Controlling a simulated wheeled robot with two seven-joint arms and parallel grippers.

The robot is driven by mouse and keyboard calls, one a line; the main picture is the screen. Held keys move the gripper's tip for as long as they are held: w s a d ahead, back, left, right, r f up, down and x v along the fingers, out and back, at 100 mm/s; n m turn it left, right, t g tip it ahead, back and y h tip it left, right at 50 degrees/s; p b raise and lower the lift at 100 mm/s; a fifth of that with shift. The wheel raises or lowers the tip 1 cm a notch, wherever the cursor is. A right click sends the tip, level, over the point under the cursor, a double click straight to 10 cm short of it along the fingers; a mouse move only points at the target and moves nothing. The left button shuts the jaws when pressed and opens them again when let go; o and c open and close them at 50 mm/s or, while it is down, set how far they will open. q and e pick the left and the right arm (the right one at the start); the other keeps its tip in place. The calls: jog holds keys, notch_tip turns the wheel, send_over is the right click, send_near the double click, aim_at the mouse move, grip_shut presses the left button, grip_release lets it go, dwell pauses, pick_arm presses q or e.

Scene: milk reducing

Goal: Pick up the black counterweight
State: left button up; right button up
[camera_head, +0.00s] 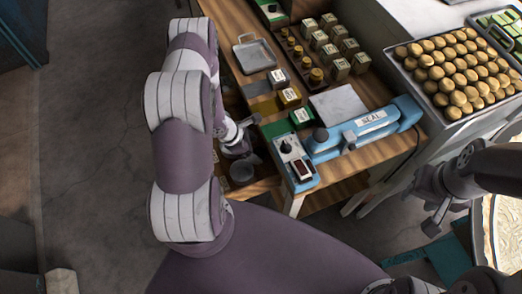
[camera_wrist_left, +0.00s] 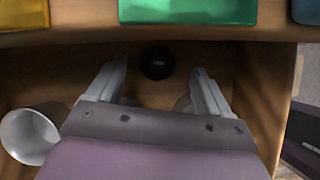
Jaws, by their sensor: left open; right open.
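The black counterweight (camera_wrist_left: 157,62) is a small round dark disc with a faint label. My right gripper (camera_head: 428,208) is open and empty at the right, away from the drawer.
Above, the tabletop holds a green box (camera_head: 301,117), a blue sealer (camera_head: 365,130), a metal pan (camera_head: 254,56) and several small jars.

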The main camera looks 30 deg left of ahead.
aim_at(259, 152)
pick_arm(q)
jog(key=shift+w+d+f, duration=0.1)
jog(key=shift+w+f, duration=0.1)
jog(key=shift+f, duration=0.35)
jog(key=shift+w+f, duration=0.15)
jog(key=shift+f, duration=0.4)
jog(key=shift+d+f, duration=0.15)
jog(key=shift+f, duration=0.05)
jog(key=shift+w+d, duration=0.15)
jog(key=shift+d, duration=0.2)
jog(key=shift+a, duration=0.25)
jog(key=c, duration=1.3)
jog(key=shift+o, duration=0.2)
jog(key=shift+d+r, duration=0.1)
